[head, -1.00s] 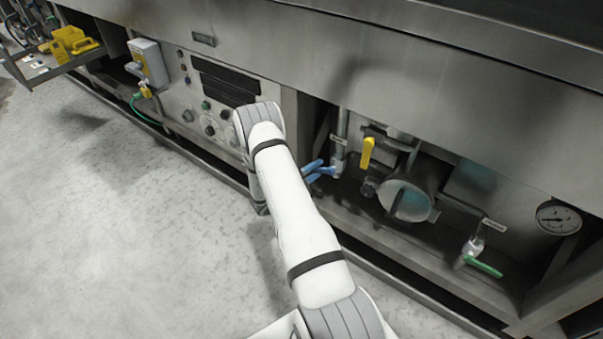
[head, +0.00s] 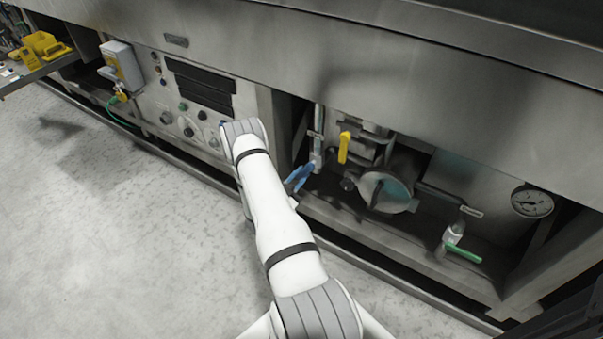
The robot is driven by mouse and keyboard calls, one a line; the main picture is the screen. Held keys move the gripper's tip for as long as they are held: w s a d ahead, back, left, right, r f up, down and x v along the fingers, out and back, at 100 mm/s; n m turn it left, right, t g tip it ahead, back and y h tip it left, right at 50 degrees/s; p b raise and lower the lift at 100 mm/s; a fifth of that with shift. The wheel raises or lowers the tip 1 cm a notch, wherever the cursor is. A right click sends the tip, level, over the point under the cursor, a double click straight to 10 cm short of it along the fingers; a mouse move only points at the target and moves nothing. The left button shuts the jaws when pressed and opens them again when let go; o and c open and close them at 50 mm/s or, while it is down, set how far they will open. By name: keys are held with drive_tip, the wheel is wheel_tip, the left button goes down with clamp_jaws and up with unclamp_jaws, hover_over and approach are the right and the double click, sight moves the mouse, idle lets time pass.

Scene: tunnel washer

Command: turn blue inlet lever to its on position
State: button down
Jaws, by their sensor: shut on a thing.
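The blue inlet lever (head: 306,174) is on a vertical pipe inside the open bay, right of the control panel. It slants down and to the left from its valve body (head: 317,160). My gripper (head: 294,181) is at the lever's outer end, shut on it. Narrow blue parts lie close together there, so fingertips and handle are hard to tell apart. My white arm hides the wrist and most of the gripper.
A yellow lever (head: 345,147) hangs just right of the blue one, beside a round pump-like housing (head: 385,191). A green-handled valve (head: 463,253) and a gauge (head: 532,202) are farther right. The bay's lower sill (head: 400,245) runs in front. The floor at left is clear.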

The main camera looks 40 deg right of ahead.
drive_tip(key=shift+d+r, duration=0.25)
drive_tip(key=shift+d, duration=0.15)
drive_tip(key=c, duration=1.3)
unclamp_jaws()
drive_tip(key=shift+a, duration=0.1)
drive_tip(key=shift+p+v, duration=0.8)
drive_tip(key=shift+v, duration=3.15)
